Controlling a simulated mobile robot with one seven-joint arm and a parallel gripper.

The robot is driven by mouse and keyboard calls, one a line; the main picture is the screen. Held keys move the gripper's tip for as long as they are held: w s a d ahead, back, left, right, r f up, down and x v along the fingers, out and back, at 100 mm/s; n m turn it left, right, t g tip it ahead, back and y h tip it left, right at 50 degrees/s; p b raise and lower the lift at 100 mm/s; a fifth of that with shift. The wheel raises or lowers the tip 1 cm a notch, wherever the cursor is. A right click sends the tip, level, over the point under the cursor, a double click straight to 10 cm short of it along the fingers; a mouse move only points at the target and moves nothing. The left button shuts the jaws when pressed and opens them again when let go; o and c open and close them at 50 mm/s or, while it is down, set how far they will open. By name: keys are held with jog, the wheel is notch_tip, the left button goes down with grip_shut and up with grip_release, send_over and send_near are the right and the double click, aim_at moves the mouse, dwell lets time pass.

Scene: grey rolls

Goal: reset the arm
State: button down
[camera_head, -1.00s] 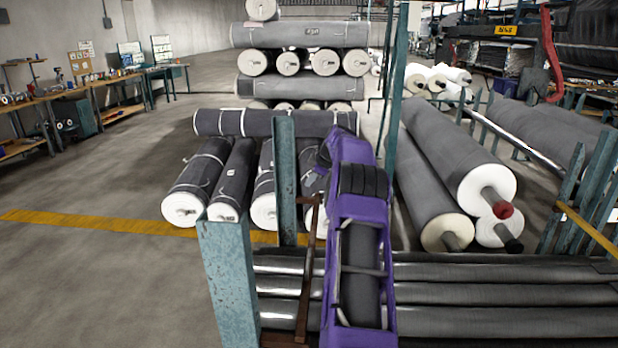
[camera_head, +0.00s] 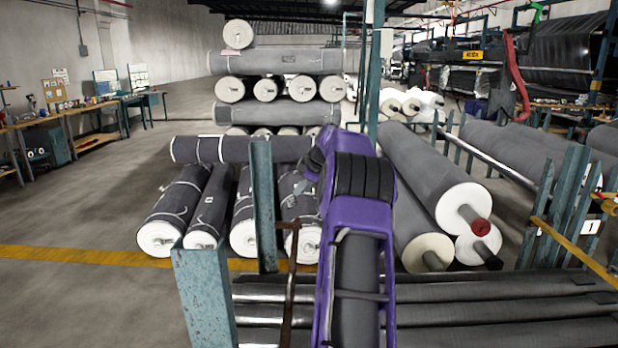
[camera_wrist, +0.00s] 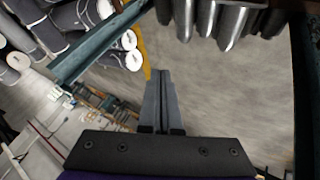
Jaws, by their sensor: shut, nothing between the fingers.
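My purple arm (camera_head: 352,230) rises in the middle of the camera_head view, in front of the grey rolls. My gripper (camera_wrist: 160,80) shows in the wrist view with its two grey fingers side by side, shut and empty. The fingers point over bare concrete floor. In the camera_head view the gripper itself cannot be made out.
Grey rolls (camera_head: 176,205) with white ends lie stacked ahead. More rolls (camera_head: 430,175) lie to the right. A workbench (camera_head: 60,120) is far left. The left floor is clear.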

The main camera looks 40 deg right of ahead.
jog(key=v, duration=0.8)
